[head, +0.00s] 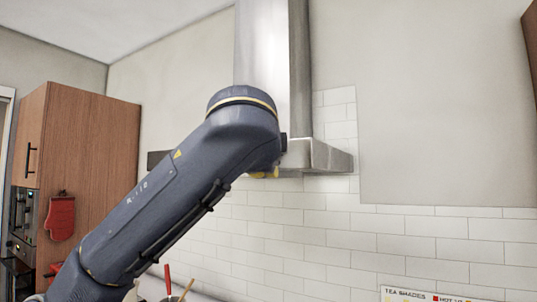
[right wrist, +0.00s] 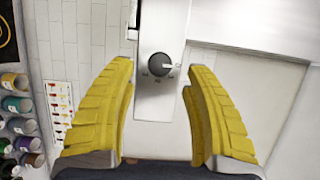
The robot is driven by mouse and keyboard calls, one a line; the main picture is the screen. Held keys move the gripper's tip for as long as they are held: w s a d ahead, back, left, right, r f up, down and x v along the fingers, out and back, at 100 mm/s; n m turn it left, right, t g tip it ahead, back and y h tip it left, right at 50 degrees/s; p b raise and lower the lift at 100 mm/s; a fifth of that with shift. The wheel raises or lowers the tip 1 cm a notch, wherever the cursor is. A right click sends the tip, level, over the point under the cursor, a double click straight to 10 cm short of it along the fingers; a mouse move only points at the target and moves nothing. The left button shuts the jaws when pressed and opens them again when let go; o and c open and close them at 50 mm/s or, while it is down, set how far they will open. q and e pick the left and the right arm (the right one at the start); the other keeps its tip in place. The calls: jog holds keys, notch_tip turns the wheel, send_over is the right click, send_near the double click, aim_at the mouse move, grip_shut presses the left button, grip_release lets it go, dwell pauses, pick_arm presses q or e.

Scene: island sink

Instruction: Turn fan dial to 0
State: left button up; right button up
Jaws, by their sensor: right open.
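In the right wrist view the fan dial (right wrist: 159,66) is a round dark knob on a light metal strip of the range hood. Its white mark points to the right, with small unreadable labels below. My right gripper (right wrist: 160,68) is open, its two yellow fingers on either side of the dial with a gap on each side. In the head view an arm rises from the lower left to the steel hood (head: 325,156) and covers the dial; small yellow finger parts (head: 262,174) show under its wrist. I take it as my right arm. My left gripper does not show.
A tall wooden cabinet (head: 93,165) with an oven and a red mitt (head: 61,217) stands at the left. White tiles (head: 290,230) cover the wall below the hood. A tea chart (right wrist: 61,107) and several colored cups (right wrist: 18,130) show at the left of the wrist view.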

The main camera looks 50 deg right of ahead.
jog(key=shift+v, duration=2.05)
